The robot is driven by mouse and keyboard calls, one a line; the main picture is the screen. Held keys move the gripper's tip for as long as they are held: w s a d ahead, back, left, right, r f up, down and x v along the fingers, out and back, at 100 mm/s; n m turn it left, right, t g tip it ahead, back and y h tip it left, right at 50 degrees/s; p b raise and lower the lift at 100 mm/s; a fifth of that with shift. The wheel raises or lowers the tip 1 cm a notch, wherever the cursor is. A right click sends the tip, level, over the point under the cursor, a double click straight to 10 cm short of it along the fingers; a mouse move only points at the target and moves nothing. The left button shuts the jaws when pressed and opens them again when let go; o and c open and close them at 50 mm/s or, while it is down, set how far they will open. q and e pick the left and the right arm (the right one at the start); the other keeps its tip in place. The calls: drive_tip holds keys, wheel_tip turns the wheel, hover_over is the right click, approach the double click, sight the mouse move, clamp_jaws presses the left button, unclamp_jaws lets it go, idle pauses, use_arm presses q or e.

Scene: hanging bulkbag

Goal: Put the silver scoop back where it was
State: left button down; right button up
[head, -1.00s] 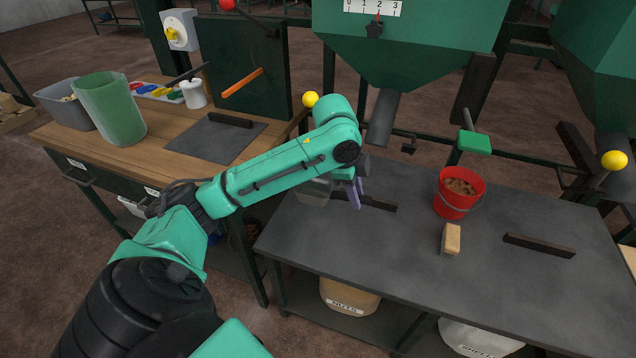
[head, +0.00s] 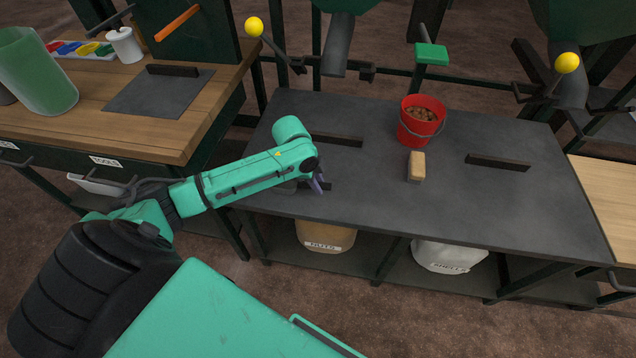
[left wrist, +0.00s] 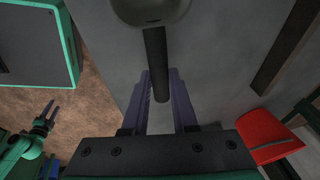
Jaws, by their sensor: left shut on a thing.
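The silver scoop (left wrist: 150,8) has a rounded grey bowl at the top edge of the left wrist view. Its black handle (left wrist: 156,60) runs down between my left gripper's purple fingers (left wrist: 161,80), which are shut on it. In the head view my left gripper (head: 317,184) is over the left front part of the dark bench (head: 350,195). The scoop bowl (head: 287,187) is mostly hidden there by my arm; the dark handle sticks out right of the fingers. My right gripper (left wrist: 46,116) shows small at lower left in the left wrist view, its opening unclear.
A red bucket (head: 420,122) of brown pieces stands at the back, with a wood-coloured block (head: 416,167) in front. Dark bars (head: 337,140) (head: 497,162) lie left and right on the bench. A wooden table (head: 165,120) is left. The bench's front middle is clear.

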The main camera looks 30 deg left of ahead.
use_arm(q)
drive_tip(key=c, duration=0.7)
unclamp_jaws()
drive_tip(key=p+v, duration=0.2)
drive_tip(key=v, duration=1)
drive_tip(key=shift+d, duration=0.1)
